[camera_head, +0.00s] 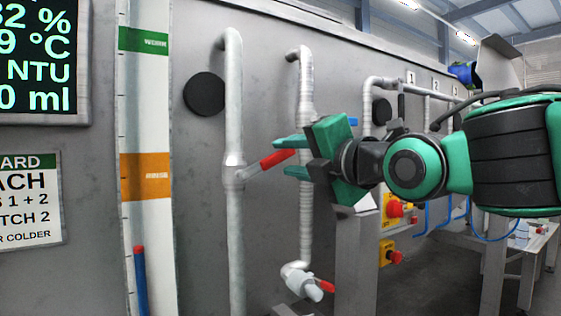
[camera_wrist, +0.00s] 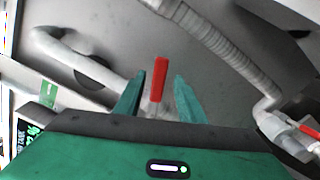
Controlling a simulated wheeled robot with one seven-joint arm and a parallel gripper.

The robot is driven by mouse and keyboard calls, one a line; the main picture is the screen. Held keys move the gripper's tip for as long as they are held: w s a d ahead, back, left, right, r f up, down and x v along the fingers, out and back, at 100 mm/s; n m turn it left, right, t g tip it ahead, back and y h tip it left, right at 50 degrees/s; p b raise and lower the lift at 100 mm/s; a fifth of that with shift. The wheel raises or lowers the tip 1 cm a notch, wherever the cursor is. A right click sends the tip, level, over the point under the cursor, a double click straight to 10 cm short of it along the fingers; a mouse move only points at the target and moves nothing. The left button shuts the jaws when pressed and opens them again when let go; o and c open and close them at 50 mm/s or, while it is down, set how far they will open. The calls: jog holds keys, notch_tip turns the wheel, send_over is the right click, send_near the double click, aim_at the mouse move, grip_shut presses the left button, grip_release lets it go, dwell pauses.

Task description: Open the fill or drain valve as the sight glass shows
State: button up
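The sight glass (camera_head: 146,220) is a tall white strip at left with a green band near the top and an orange band midway. Its blue column with a red top (camera_head: 140,282) ends below the orange band. A red valve handle (camera_head: 272,161) sticks out to the right from the left grey pipe. My gripper (camera_head: 283,157) is open, its green fingers on either side of this handle's end. In the wrist view the red handle (camera_wrist: 159,78) stands between the fingers, with a gap on both sides. Another red-handled valve (camera_head: 327,287) sits low on the second pipe.
A blue handle (camera_head: 353,121) shows partly behind my gripper. A display (camera_head: 40,55) and a notice card (camera_head: 30,200) are at far left. Yellow boxes with red buttons (camera_head: 396,208) stand at right behind a metal post (camera_head: 357,250).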

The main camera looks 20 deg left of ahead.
jog(key=v, duration=0.3)
jog(key=shift+d, duration=0.1)
